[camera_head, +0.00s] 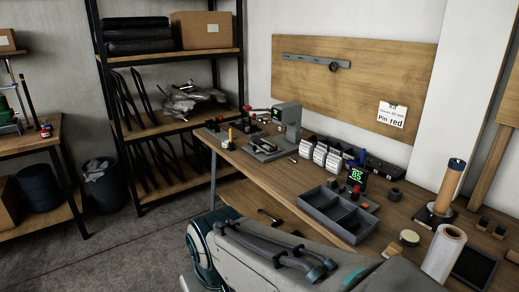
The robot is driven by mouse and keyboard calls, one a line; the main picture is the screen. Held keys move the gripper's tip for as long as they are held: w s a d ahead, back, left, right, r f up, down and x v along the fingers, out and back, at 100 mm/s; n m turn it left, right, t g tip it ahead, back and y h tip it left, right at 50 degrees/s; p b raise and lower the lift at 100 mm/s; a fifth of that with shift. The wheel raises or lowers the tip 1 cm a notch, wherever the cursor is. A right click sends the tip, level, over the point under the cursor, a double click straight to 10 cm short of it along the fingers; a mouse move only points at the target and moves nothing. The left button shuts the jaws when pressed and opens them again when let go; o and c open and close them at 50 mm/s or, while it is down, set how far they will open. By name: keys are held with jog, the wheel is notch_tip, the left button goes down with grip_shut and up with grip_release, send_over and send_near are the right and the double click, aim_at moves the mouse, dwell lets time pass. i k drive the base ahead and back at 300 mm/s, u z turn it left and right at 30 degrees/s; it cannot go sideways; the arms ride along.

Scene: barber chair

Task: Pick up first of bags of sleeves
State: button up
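Crumpled grey, shiny bag-like items (190,98) lie in a heap on the middle shelf of the black rack; I cannot tell whether they are the bags of sleeves. Several small white-fronted packets or bins (320,153) stand in a row on the workbench, and their contents are too small to read. My arm crosses the bottom of the view, in front of the bench. My gripper is not in view, so its state and anything in it are hidden.
The wooden workbench (402,209) carries a grey divided tray (322,222), a small press (287,120), a green-lit display (356,176), a white roll (443,253) and a dark tray (474,267). A bin (101,190) stands left. Grey floor (130,245) is open at lower left.

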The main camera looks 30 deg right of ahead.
aim_at(320, 155)
jog(key=i, duration=1.55)
jog(key=z, duration=0.65)
jog(key=i, duration=1.05)
jog(key=z, duration=1.75)
jog(key=i, duration=0.65)
jog(key=z, duration=0.55)
